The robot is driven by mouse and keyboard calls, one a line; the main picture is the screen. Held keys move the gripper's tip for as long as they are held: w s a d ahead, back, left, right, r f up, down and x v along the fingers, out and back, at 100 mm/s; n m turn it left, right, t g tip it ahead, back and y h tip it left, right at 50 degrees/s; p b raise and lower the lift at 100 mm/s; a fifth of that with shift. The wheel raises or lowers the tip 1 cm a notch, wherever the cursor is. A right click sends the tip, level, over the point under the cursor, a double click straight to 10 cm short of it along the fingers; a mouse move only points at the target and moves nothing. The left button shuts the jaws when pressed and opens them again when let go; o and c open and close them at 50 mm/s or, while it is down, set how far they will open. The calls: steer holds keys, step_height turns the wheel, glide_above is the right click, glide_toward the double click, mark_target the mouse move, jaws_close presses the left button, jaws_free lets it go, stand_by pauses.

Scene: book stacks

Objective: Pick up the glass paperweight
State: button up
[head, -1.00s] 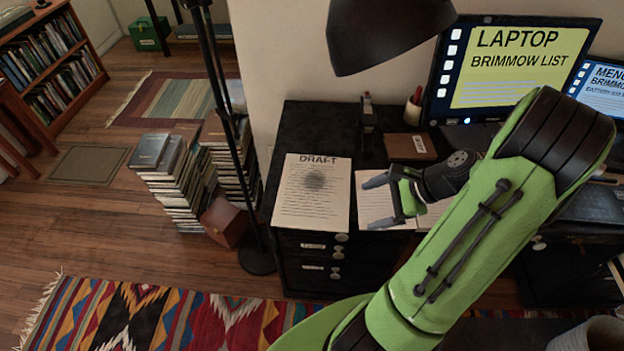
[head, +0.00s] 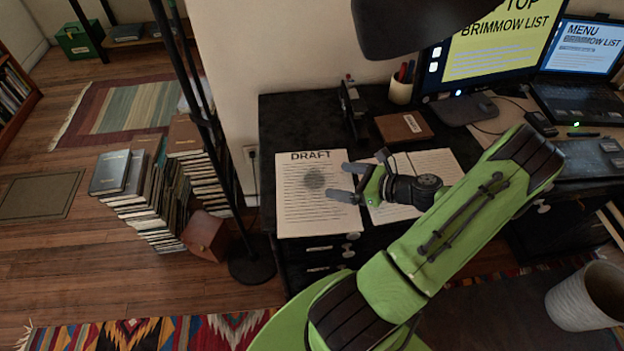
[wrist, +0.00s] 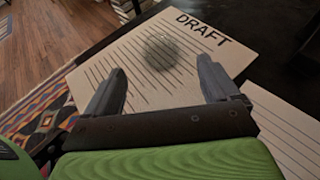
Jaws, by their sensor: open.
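The glass paperweight (head: 314,179) shows as a round, greyish, see-through patch on the sheet headed DRAFT (head: 300,215). In the wrist view the paperweight (wrist: 161,53) is beyond my fingertips, roughly centred between them. My gripper (head: 345,182) is open and empty, to the right of the paperweight, with its fingers pointing left towards it. In the wrist view both fingers of my gripper (wrist: 161,72) stand apart over the sheet. The paperweight's height is hard to tell.
An open notebook (head: 436,165) lies right of the sheet, partly behind my gripper. A brown box (head: 404,127), a pen cup (head: 401,90) and a monitor (head: 490,50) stand behind. A black lamp head (head: 415,28) hangs above. Books are stacked on the floor left of the desk.

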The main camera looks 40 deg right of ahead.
mark_target(321, 178)
steer(key=b+x, duration=0.2)
steer(key=x, duration=0.5)
steer(key=shift+w+a+f, duration=0.1)
steer(key=shift+f, duration=0.05)
